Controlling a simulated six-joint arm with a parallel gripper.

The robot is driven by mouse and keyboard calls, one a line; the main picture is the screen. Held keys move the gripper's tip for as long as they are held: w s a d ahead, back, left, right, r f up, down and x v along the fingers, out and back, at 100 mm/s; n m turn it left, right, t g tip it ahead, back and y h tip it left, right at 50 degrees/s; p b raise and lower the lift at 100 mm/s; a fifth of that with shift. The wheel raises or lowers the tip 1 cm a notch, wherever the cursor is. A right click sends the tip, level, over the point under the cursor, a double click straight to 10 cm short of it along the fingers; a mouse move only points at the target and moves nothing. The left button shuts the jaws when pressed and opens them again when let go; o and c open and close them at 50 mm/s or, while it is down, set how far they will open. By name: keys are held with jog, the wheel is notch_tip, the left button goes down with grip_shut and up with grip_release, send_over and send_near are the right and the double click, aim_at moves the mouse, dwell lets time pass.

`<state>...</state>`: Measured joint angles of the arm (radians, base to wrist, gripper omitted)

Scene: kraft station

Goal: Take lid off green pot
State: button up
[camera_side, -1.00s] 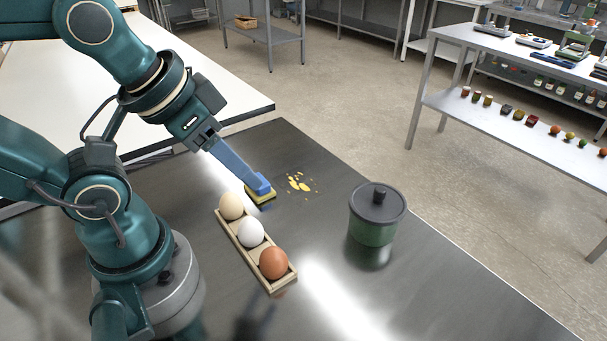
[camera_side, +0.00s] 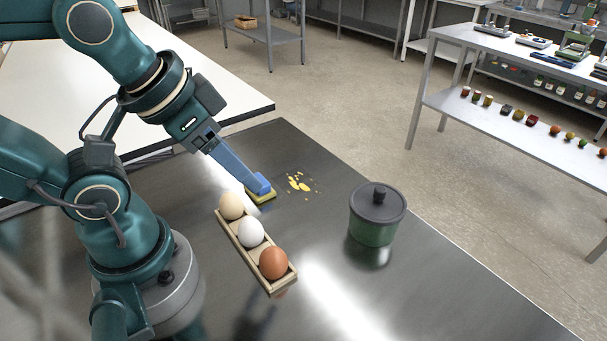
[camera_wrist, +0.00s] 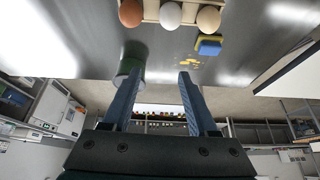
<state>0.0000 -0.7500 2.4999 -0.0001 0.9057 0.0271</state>
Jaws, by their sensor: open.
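The green pot (camera_side: 372,232) stands upright on the dark metal table at the right. Its dark grey lid (camera_side: 392,206) with a round knob sits on top. The pot also shows in the wrist view (camera_wrist: 133,66), partly behind a finger; its lid is hard to make out there. My gripper (camera_side: 262,184) is left of the pot and well apart from it, in the air near a sponge. In the wrist view my gripper (camera_wrist: 158,80) has its two blue fingers spread, with nothing between them.
A blue and yellow sponge (camera_side: 262,197) lies by my fingertips in the side view. Yellow crumbs or spill (camera_side: 299,183) lie between it and the pot. A wooden tray (camera_side: 283,286) holds three eggs in front of my gripper. The table right of the tray is clear up to the pot.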

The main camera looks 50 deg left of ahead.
jog(key=w+d+r+m, duration=0.1)
jog(key=w+r+m, duration=0.2)
jog(key=w+r, duration=0.2)
jog(key=m+g+h, duration=0.1)
jog(key=m+g, duration=0.3)
jog(key=m, duration=0.2)
send_over(380, 188)
jog(key=f, duration=0.8)
jog(key=shift+s+a, duration=0.3)
jog(key=shift+s, duration=0.05)
jog(key=shift+w+d+f, duration=0.15)
jog(key=shift+f, duration=1.15)
jog(key=shift+w+d+f, duration=0.1)
jog(key=shift+d+f, duration=0.05)
jog(key=shift+f, duration=1.15)
grip_shut()
